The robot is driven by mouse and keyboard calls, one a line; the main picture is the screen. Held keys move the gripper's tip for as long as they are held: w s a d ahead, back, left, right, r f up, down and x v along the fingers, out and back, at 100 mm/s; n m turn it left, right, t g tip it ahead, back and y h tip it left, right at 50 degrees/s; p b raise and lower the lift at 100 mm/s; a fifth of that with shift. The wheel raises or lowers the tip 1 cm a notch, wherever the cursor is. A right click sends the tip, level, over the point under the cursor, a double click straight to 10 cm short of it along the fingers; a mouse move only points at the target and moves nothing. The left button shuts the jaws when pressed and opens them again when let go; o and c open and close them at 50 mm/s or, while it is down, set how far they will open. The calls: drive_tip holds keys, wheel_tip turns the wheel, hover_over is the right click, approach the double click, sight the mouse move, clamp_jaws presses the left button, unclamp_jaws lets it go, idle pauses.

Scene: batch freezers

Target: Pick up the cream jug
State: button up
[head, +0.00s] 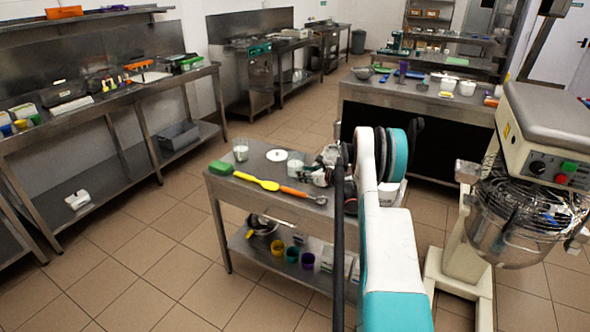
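Two small pale vessels stand on the steel table (225,184) in front of me. One is a clear, glass-like vessel with white contents (241,151) near the back left corner. The other is a white vessel (294,165) further right, close to my gripper. I cannot tell for certain which is the cream jug. My gripper (322,168) is low over the right part of the table, just right of the white vessel, partly hidden by my own arm. Its fingers are too small and cluttered to tell whether they are open or touching anything.
A white disc (276,155), a green block (220,168), a yellow spoon (256,181) and an orange-handled scoop (304,194) lie on the same table. Coloured cups (292,254) and a metal bowl (262,225) are on its lower shelf. A large mixer (530,190) stands right. Floor at left is clear.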

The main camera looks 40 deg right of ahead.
drive_tip(key=shift+d+b+x, duration=0.15)
drive_tip(key=shift+b+x, duration=0.3)
drive_tip(key=shift+x, duration=0.9)
drive_tip(key=shift+d+b+x, duration=0.1)
drive_tip(key=shift+b+x, duration=0.3)
drive_tip(key=shift+x, duration=0.95)
clamp_jaws()
